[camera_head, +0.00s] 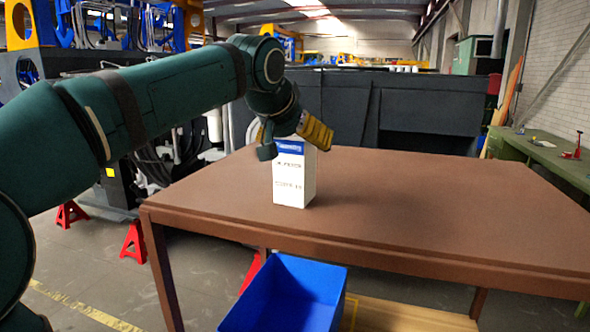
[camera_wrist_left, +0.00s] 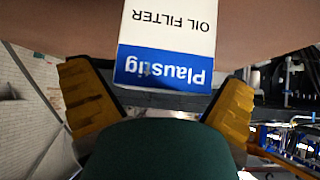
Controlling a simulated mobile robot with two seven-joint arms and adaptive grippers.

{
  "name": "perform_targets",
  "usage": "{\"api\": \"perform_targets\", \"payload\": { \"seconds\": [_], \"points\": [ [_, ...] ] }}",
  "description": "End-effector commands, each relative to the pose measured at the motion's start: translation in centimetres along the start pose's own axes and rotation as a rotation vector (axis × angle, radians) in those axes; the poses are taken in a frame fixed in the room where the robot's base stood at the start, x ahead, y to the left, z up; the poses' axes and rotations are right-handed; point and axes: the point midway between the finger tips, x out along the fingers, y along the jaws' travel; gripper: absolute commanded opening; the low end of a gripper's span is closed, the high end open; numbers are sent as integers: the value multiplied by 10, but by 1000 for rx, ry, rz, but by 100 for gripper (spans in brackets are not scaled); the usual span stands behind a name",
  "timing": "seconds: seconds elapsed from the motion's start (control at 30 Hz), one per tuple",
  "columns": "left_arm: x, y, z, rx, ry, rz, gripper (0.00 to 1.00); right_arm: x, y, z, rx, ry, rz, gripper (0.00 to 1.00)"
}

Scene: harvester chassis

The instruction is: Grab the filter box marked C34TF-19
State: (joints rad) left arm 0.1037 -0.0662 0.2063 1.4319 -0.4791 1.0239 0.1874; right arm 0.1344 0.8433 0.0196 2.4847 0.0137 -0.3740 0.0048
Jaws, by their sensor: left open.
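A white filter box (camera_head: 293,180) with a blue band near its top stands upright on the brown table. Its lower printed code is too small to read in the head view. In the left wrist view the box (camera_wrist_left: 168,45) appears upside down, reading "OIL FILTER" and "Plaustig". My left gripper (camera_head: 297,149) is open at the top of the box, with yellow fingers apart on either side. In the left wrist view gaps show between the box and both fingers. My right gripper is not in view.
The brown table (camera_head: 420,215) is otherwise clear, with free room right of the box. A blue bin (camera_head: 290,290) sits below its front edge. A green workbench (camera_head: 550,160) stands at the right. Red jack stands (camera_head: 133,241) are on the floor at left.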

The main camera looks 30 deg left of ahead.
Motion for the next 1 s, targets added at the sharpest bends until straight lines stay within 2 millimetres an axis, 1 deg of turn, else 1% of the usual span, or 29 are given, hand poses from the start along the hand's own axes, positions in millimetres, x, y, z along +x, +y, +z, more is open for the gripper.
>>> {"api": "perform_targets", "payload": {
  "seconds": [0.03,0.07,0.1,0.17,0.2,0.23,0.27,0.67,0.77,0.87,1.0],
  "points": [
    [0,0,0,0,0,0,93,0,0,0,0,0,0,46],
    [0,0,0,0,0,0,82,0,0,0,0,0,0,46],
    [0,0,0,0,0,0,68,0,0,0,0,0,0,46],
    [0,0,0,0,0,0,47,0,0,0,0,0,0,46],
    [0,0,0,0,0,0,33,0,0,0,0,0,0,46],
    [0,0,0,0,0,0,27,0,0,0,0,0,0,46],
    [0,0,0,0,0,0,26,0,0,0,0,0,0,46],
    [-3,0,-3,0,4,1,26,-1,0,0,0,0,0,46],
    [-7,0,-8,1,5,1,26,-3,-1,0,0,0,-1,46],
    [-16,1,-16,1,6,2,26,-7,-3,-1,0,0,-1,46],
    [-35,1,-35,1,6,2,26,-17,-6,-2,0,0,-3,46]
  ]
}}
